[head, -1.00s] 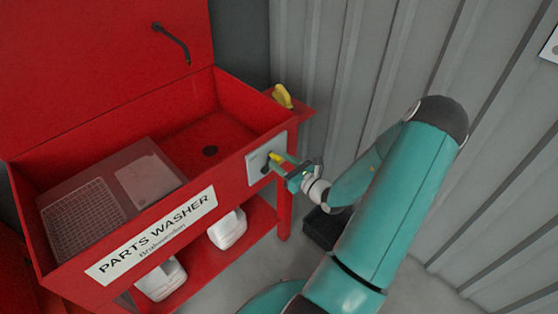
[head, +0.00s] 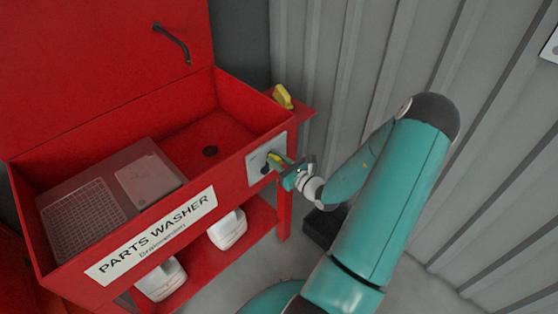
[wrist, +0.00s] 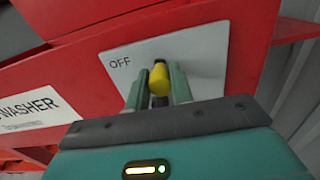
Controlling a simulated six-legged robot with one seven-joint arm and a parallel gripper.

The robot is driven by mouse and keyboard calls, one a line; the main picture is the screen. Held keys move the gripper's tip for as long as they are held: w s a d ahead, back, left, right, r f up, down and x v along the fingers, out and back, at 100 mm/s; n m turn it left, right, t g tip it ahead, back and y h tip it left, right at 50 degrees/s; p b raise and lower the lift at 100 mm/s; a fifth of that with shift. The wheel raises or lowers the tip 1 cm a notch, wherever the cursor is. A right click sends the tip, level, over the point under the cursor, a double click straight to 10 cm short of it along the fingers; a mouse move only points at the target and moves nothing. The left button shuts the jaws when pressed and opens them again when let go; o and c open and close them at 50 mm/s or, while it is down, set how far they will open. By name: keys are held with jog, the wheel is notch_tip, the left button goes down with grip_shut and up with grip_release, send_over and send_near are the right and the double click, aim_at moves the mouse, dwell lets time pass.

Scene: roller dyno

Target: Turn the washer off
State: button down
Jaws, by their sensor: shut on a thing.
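The red parts washer (head: 233,189) stands on the left in the head view, with its white name label on the front. A pale switch plate (head: 281,139) is on its front at the right end; the wrist view shows the plate (wrist: 203,62) marked OFF at its upper left. A yellow-tipped switch handle (wrist: 159,77) sticks out from the plate between my fingers. My gripper (wrist: 157,86) is shut on this handle, its two fingers on either side. The fingers hide the handle's base, and I cannot tell exactly which mark it points to.
A yellow object (head: 283,96) lies on the side shelf at the washer's right end. White jugs (head: 228,229) stand on the lower shelf. A dark box (head: 322,227) is on the floor by the corrugated wall (head: 315,60), close to my arm.

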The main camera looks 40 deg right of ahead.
jog(key=shift+a+r+n, duration=0.1)
jog(key=shift+a+n, duration=0.8)
jog(key=shift+n, duration=0.5)
jog(key=c, duration=1.2)
grip_release()
jog(key=shift+s, duration=0.1)
jog(key=s, duration=1.3)
jog(key=shift+s+d, duration=0.2)
jog(key=shift+s, duration=0.15)
